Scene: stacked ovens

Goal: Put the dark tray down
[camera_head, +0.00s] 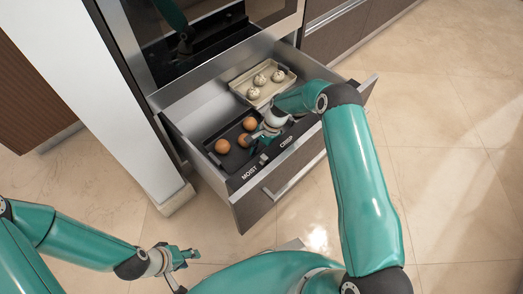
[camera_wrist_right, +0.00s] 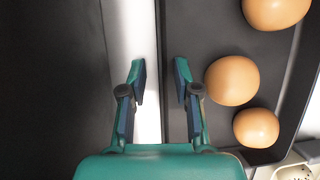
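The dark tray (camera_head: 233,134) lies in the left part of the open drawer, with 3 round orange-brown items on it. It also shows in the right wrist view (camera_wrist_right: 210,28). In that view my right gripper (camera_wrist_right: 161,72) is open, its fingertips apart on either side of the tray's rim and the pale strip beside it. No grip on the rim shows. In the head view the right gripper (camera_head: 262,137) is over the drawer, partly hidden by its own wrist. My left gripper (camera_head: 190,260) is open and empty, low and away from the drawer.
A light tray (camera_head: 241,92) with 3 white round items sits to the right in the same drawer (camera_head: 190,120). The drawer front (camera_head: 290,173) carries the labels MOIST and CRISP. An oven (camera_head: 205,45) stands above. The floor (camera_head: 450,140) on the right is clear.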

